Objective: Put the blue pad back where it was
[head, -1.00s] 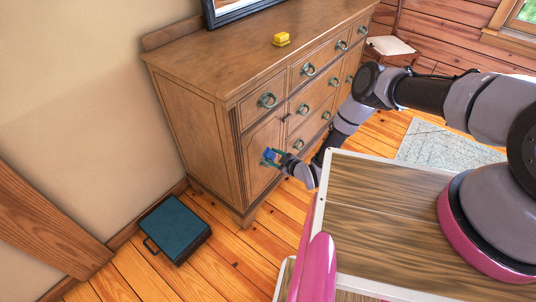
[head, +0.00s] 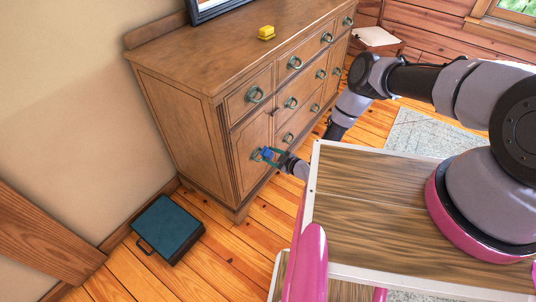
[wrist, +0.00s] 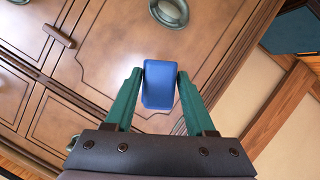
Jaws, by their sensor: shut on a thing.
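The blue pad (wrist: 160,85) is a small blue block held between the two green fingers of my gripper (wrist: 160,92) in the wrist view. My gripper (head: 266,155) is shut on the pad, in front of the dresser's left lower door in the head view. The pad also shows there as a small blue spot (head: 269,153). I cannot tell from these frames where the pad lay before.
The wooden dresser (head: 180,115) has several ring-handled drawers. A dark teal case (head: 168,228) with a handle lies on the floor left of it. A dark-framed picture (head: 210,8) stands on its top. A stand with a white top (head: 375,37) is at the far right, near a pale rug (head: 425,135).

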